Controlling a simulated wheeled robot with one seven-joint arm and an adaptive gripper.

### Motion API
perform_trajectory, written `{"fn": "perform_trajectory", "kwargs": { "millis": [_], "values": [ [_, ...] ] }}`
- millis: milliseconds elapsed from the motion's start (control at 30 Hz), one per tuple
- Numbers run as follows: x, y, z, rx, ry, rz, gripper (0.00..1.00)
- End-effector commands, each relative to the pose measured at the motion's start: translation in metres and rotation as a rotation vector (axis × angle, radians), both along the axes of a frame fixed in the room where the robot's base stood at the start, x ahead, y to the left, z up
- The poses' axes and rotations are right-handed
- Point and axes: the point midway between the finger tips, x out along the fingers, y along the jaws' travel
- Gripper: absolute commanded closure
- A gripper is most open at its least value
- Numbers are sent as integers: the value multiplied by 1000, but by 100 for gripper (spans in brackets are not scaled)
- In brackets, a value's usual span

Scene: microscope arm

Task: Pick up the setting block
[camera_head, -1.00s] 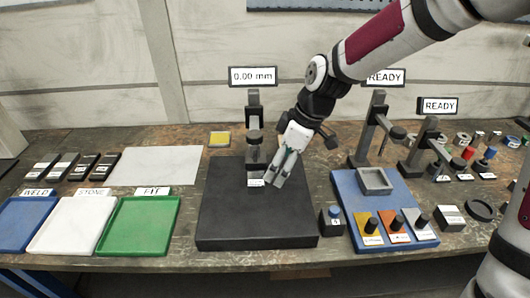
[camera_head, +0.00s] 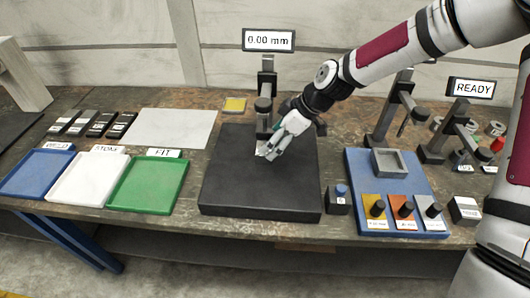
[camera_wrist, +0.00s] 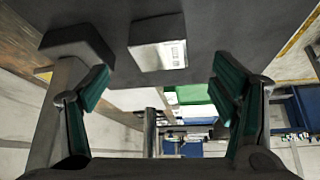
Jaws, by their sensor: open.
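A small light grey block with a printed label (camera_wrist: 158,43) lies on the dark plate (camera_head: 245,197), in front of the gauge stand with the "0.00 mm" display. In the head view my gripper (camera_head: 268,155) is low over the plate beside the gauge stand and hides most of the block. In the wrist view my gripper (camera_wrist: 160,88) is open, its two green-padded fingers wide apart. The block shows beyond the fingertips, roughly centred between them, with nothing held.
The gauge stand (camera_head: 265,95) rises close to my gripper; its dark foot (camera_wrist: 78,42) shows near the left finger. Blue, white and green trays (camera_head: 150,186) lie left. A small dark block with a blue button (camera_head: 338,198) and a blue fixture board (camera_head: 359,185) stand right.

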Motion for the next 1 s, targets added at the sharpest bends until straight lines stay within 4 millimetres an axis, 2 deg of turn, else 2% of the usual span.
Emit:
{"fn": "perform_trajectory", "kwargs": {
  "millis": [133,400,733,767,1000],
  "values": [
    [0,5,-9,-1,2,2,20],
    [4,21,-42,-1,1,2,20],
    [6,24,-48,-1,-1,-1,20],
    [6,24,-48,-1,-1,-1,25],
    [6,24,-48,-1,-1,-1,79]
  ]
}}
